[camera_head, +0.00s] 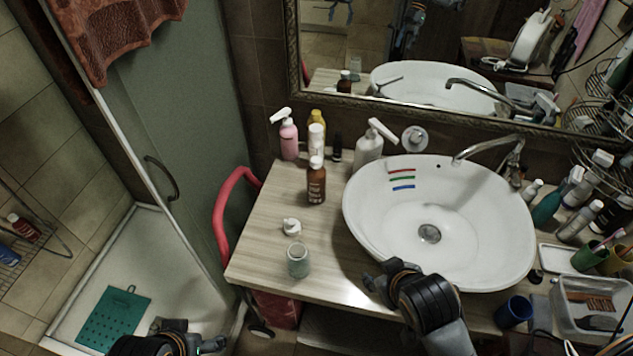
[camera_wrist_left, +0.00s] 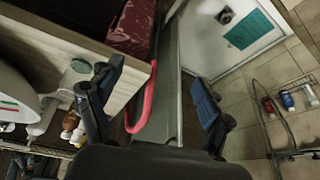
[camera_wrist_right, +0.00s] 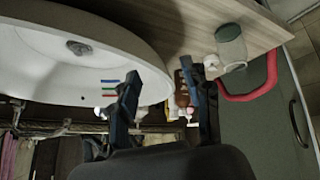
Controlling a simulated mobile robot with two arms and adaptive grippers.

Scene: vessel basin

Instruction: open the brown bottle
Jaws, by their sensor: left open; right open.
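The brown bottle (camera_head: 316,185) stands upright on the wooden counter, left of the sink, with a white cap (camera_head: 316,162) on top. It also shows in the left wrist view (camera_wrist_left: 70,121) and, partly behind a finger, in the right wrist view (camera_wrist_right: 181,92). My right gripper (camera_head: 376,277) is open and empty above the counter's front edge by the basin; its fingers also show in the right wrist view (camera_wrist_right: 160,80). My left gripper (camera_head: 190,337) is open and empty, low in front of the counter's left side; its fingers frame the left wrist view (camera_wrist_left: 150,90). Neither touches the bottle.
A glass jar (camera_head: 298,261) and a small white pump top (camera_head: 292,227) stand in front of the bottle. A pink bottle (camera_head: 289,140) and white bottles are behind it. The white basin (camera_head: 440,265) is to the right. A red rail (camera_head: 222,205) curves along the counter's left side.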

